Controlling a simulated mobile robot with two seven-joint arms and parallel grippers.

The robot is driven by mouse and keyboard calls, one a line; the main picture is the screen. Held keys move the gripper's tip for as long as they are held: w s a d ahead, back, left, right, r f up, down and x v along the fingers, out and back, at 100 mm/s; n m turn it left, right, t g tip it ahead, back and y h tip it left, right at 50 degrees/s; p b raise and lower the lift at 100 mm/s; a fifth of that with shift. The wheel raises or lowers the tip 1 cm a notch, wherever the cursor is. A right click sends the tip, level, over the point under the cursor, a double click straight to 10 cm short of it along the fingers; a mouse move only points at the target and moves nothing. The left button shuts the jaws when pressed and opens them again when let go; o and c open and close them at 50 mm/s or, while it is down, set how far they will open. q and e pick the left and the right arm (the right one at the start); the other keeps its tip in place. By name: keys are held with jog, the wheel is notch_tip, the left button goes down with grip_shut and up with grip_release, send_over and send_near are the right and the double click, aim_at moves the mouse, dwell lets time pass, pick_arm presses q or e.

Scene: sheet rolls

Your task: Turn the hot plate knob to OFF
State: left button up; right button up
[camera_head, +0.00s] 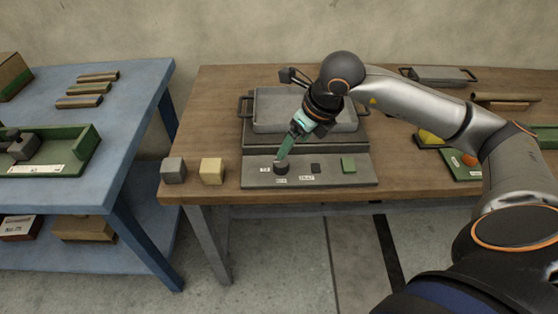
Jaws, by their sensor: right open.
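The hot plate's grey front panel (330,180) lies near the front edge of the wooden table, with a grey tray-like pan (262,108) behind it. The dark round knob (281,169) is at the panel's left, with small white labels around it that are too small to read. My right gripper (281,158) reaches down from the upper right, its green fingers tilted and its tips at the top of the knob. It is open; whether the fingers touch the knob cannot be told. The knob's pointer direction is not clear. My left gripper is not in view.
A blue table (60,190) stands at left across a gap.

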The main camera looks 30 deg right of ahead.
aim_at(282, 162)
jog(key=x, duration=0.9)
jog(key=shift+w+f, duration=0.15)
jog(key=shift+f, duration=0.05)
jog(key=shift+c, duration=0.3)
jog(key=c, duration=0.4)
grip_shut()
